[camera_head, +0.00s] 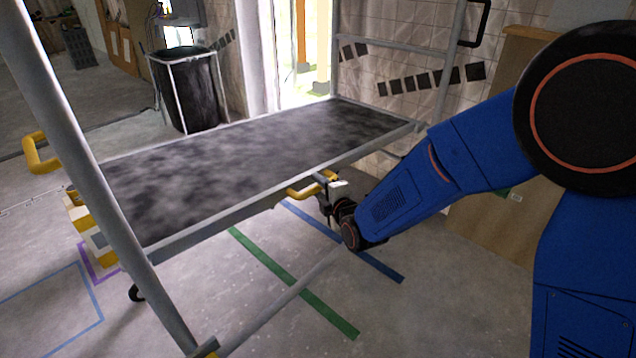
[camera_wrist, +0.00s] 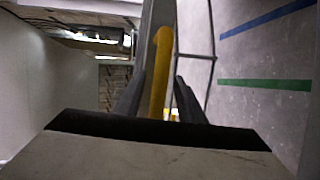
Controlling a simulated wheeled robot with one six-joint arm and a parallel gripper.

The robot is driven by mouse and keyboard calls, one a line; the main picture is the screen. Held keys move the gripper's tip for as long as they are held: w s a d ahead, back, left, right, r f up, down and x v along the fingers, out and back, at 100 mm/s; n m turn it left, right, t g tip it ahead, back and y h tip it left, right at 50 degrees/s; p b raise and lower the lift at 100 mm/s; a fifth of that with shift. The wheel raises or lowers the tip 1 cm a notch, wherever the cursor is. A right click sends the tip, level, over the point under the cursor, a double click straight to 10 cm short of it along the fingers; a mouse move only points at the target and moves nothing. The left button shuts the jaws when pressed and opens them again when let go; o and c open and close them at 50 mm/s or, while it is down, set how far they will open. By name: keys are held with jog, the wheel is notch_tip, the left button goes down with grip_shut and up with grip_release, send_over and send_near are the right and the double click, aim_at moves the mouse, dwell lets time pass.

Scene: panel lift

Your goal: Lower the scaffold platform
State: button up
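The scaffold platform (camera_head: 240,165) is a long dark mottled deck in a grey metal frame, running from lower left to upper right in the head view. A yellow handle (camera_head: 303,191) sticks out from its near long edge. My gripper (camera_head: 328,184) is at the right end of this handle. In the wrist view the yellow handle (camera_wrist: 161,70) runs between the two dark fingers of my gripper (camera_wrist: 158,95). The fingers stand apart, with narrow gaps visible beside the bar. Contact with the handle cannot be made out.
A grey scaffold post (camera_head: 100,190) crosses the left side, with another yellow handle (camera_head: 38,155) beside it. A black bin (camera_head: 188,90) stands behind the platform. A wooden board (camera_head: 490,220) leans at the right. Green tape (camera_head: 290,282) and blue tape (camera_head: 375,263) mark the open floor in front.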

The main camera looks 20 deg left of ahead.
grip_shut()
notch_tip(320, 180, down, 8)
jog(key=n+t, duration=0.1)
jog(key=shift+s+f, duration=0.15)
dwell(0.5)
jog(key=shift+f, duration=0.1)
grip_release()
jog(key=shift+f, duration=0.2)
jog(key=shift+r, duration=0.15)
jog(key=shift+a+r, duration=0.1)
jog(key=shift+r, duration=0.1)
